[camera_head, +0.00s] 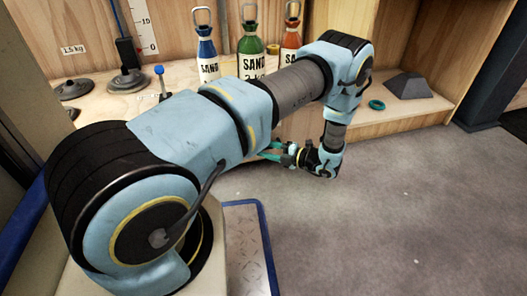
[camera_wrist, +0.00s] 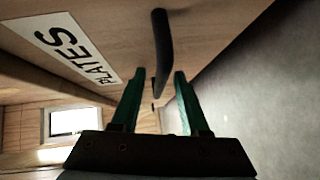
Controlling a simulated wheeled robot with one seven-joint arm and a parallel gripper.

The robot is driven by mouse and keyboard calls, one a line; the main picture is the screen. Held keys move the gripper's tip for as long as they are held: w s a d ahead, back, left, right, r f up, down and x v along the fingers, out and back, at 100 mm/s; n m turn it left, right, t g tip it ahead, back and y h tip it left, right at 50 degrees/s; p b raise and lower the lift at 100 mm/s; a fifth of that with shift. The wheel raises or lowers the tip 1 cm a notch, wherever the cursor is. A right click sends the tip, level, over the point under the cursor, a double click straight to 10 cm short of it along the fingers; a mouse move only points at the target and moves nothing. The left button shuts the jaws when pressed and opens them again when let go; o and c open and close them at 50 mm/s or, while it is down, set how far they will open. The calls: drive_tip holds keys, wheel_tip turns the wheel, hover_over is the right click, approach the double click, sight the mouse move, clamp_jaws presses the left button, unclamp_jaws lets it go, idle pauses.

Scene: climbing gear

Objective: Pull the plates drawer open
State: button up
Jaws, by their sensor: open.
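The plates drawer front (camera_wrist: 120,25) is a wooden panel in the wrist view, with a white label (camera_wrist: 72,48) reading "PLATES". Its dark bar handle (camera_wrist: 162,50) stands out from the wood. My gripper (camera_wrist: 158,75) has its two green fingers open, with the handle's near end showing between them. I cannot tell whether either finger touches it. In the head view my gripper (camera_head: 270,150) is low against the front of the wooden unit, and my arm hides most of the drawer front there. How far the drawer is out is hidden.
On the wooden shelf stand blue (camera_head: 206,60), green (camera_head: 250,55) and orange (camera_head: 290,48) sand bottles. Weights (camera_head: 74,89) sit at left, and a grey block (camera_head: 408,86) and a teal ring (camera_head: 376,105) at right. Grey floor (camera_head: 400,210) is clear in front.

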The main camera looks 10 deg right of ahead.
drive_tip(key=shift+a, duration=0.1)
clamp_jaws()
idle(0.3)
idle(1.1)
